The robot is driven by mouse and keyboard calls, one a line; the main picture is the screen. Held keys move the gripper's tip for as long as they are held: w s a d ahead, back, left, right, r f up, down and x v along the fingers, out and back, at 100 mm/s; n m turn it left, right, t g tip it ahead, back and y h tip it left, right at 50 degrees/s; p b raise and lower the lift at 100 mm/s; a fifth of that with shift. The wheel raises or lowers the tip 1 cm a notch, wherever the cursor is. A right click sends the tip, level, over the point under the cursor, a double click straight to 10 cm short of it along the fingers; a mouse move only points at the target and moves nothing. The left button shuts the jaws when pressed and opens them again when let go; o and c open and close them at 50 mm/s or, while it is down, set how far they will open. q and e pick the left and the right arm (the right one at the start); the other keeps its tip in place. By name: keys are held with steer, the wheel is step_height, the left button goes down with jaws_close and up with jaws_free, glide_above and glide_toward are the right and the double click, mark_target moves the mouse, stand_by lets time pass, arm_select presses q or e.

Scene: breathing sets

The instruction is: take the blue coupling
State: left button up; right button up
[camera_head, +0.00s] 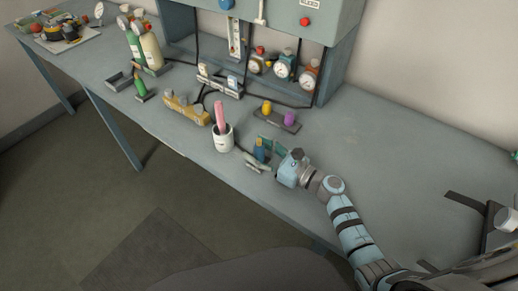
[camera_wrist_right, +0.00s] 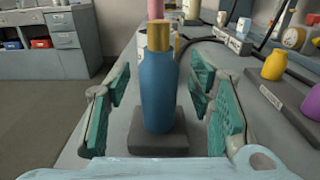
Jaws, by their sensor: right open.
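The blue coupling (camera_wrist_right: 160,92) stands upright on a small dark grey block (camera_wrist_right: 158,143), with a brass-coloured top. In the head view the blue coupling (camera_head: 259,154) is near the table's front edge. My right gripper (camera_head: 264,153) is open around it. In the right wrist view the green pads of my right gripper (camera_wrist_right: 162,108) stand on both sides of the coupling, with visible gaps. My left gripper is in neither view.
A white cup (camera_head: 223,139) with a pink piece stands just left of the coupling. A dark rack with yellow and purple pieces (camera_head: 290,120) lies behind it. A panel with gauges (camera_head: 285,67) stands at the back. The table's right part (camera_head: 410,150) is mostly clear.

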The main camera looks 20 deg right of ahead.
jaws_close()
stand_by(0.3)
